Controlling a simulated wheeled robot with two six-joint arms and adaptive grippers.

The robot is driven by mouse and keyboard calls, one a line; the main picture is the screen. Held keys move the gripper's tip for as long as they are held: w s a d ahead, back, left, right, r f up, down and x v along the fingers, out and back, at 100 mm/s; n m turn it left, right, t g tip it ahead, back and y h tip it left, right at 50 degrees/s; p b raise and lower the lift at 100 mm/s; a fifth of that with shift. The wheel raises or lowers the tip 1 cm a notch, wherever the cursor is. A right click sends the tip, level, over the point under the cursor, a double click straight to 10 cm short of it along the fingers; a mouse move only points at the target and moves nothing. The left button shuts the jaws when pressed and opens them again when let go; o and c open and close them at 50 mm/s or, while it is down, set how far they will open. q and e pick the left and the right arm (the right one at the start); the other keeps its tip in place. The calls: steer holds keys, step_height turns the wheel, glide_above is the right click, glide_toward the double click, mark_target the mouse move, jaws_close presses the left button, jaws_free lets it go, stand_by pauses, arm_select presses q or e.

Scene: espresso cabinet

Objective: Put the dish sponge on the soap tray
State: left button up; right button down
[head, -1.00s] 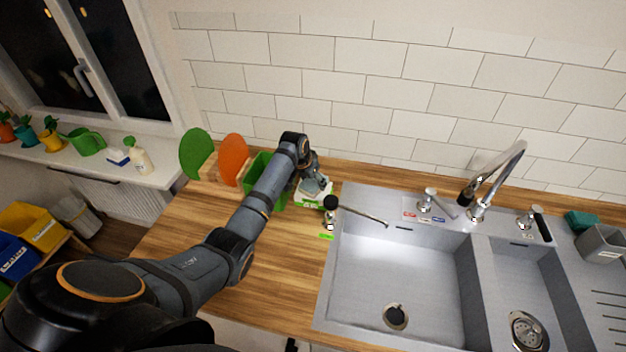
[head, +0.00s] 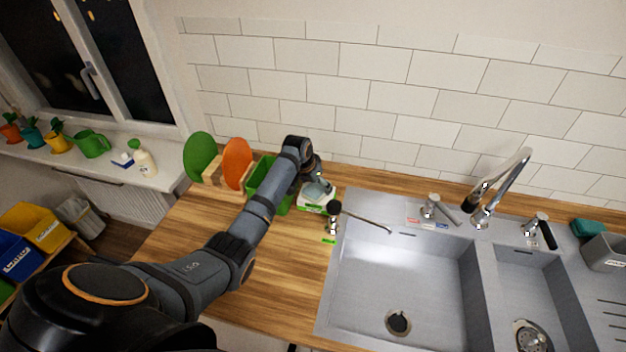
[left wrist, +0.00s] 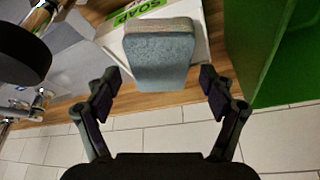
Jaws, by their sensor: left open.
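The dish sponge (left wrist: 160,62), blue-grey with a beige layer, lies over the white soap tray (left wrist: 195,12) with its green SOAP label in the left wrist view. Its near end extends past the tray's edge; whether it rests fully on the tray cannot be told. My left gripper (left wrist: 160,80) is open, with one finger on each side of the sponge and a visible gap at both. In the head view, the left gripper (head: 317,180) is low over the soap tray (head: 312,205), partly hiding the sponge. My right gripper is not in view.
A green bin (head: 266,180) stands close left of the tray, beside orange (head: 237,160) and green (head: 200,155) boards. A black-knobbed dispenser (head: 333,212) and the sink (head: 400,270) are close right. A teal object (head: 588,228) lies at far right. The wooden counter (head: 215,240) in front is clear.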

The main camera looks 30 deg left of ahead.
arm_select(q)
steer(key=b+v, duration=0.2)
steer(key=v, duration=0.9)
steer(key=shift+r, duration=0.1)
